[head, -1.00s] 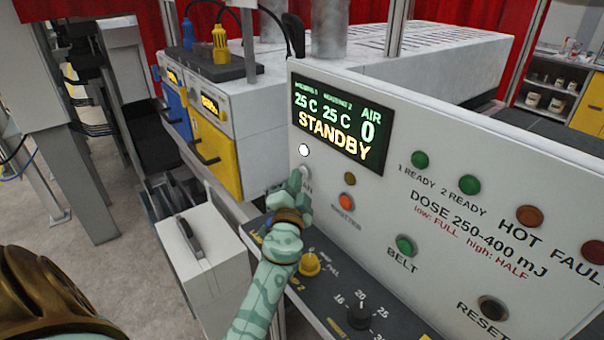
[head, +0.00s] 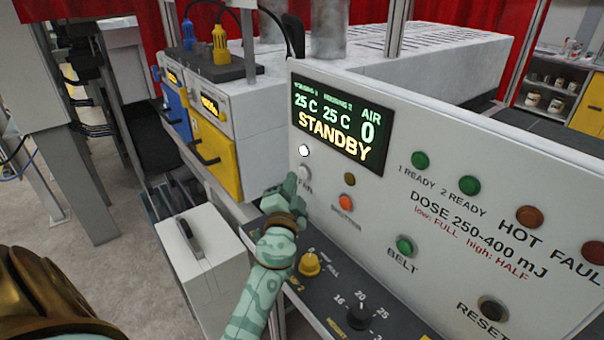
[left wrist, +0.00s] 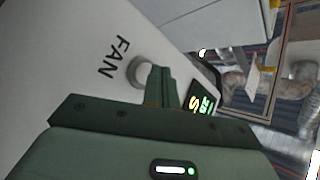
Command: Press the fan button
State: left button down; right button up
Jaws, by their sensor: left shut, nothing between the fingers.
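The fan button (head: 304,172) is a pale round knob on the white control panel, just above the FAN label and below a lit white lamp (head: 304,151). My left gripper (head: 290,184) is shut and empty, with its tips just left of the button and the label. In the left wrist view the button (left wrist: 138,71) shows beside the shut fingers (left wrist: 161,84), which hide part of its edge. I cannot tell whether they touch. My right gripper is not in view.
The panel display (head: 340,128) reads STANDBY and AIR 0. An orange button (head: 347,202) and a green BELT button (head: 405,246) sit to the right. Below is a dark ledge with a yellow knob (head: 309,264). A white case (head: 205,262) stands at the lower left.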

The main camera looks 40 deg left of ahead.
pick_arm(q)
jog(key=s, duration=0.2)
jog(key=s+a, duration=0.1)
jog(key=s, duration=0.1)
jog(key=shift+s+a, duration=0.2)
jog(key=shift+s, duration=0.2)
dwell(0.8)
